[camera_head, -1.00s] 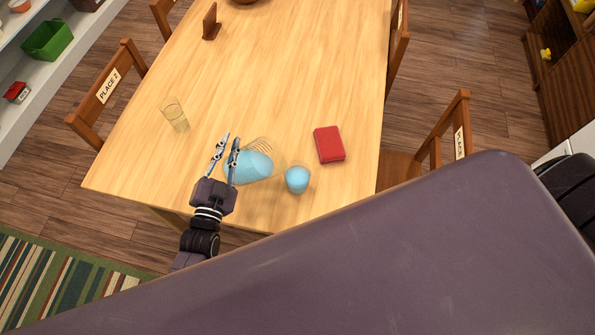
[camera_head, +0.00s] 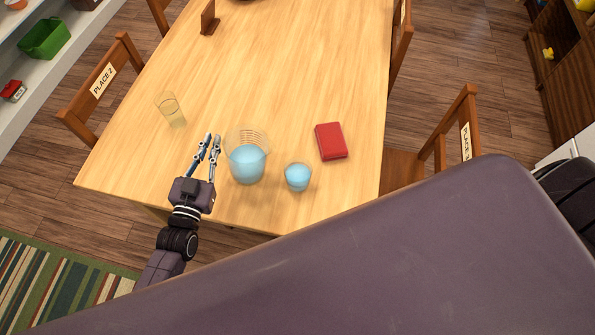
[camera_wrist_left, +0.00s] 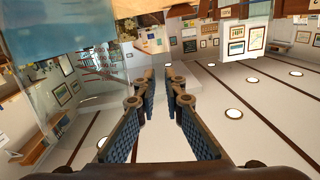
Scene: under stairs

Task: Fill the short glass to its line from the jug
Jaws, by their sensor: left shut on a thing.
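The clear jug (camera_head: 247,158) holds blue liquid and is upright near the table's front edge; in the left wrist view its wall with red marks (camera_wrist_left: 105,62) fills the upper left. My left gripper (camera_head: 212,140) is at the jug's left side, its fingers close together and shut on the jug; the gripped part is too clear to make out. The fingers also show in the left wrist view (camera_wrist_left: 160,78). The short glass (camera_head: 297,177), just right of the jug, holds blue liquid; I cannot make out its line. My right gripper is not in view.
An empty taller glass (camera_head: 171,110) stands to the left on the wooden table (camera_head: 300,80). A red box or book (camera_head: 330,141) lies right of the short glass. Chairs line the table's sides. The table's middle is clear.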

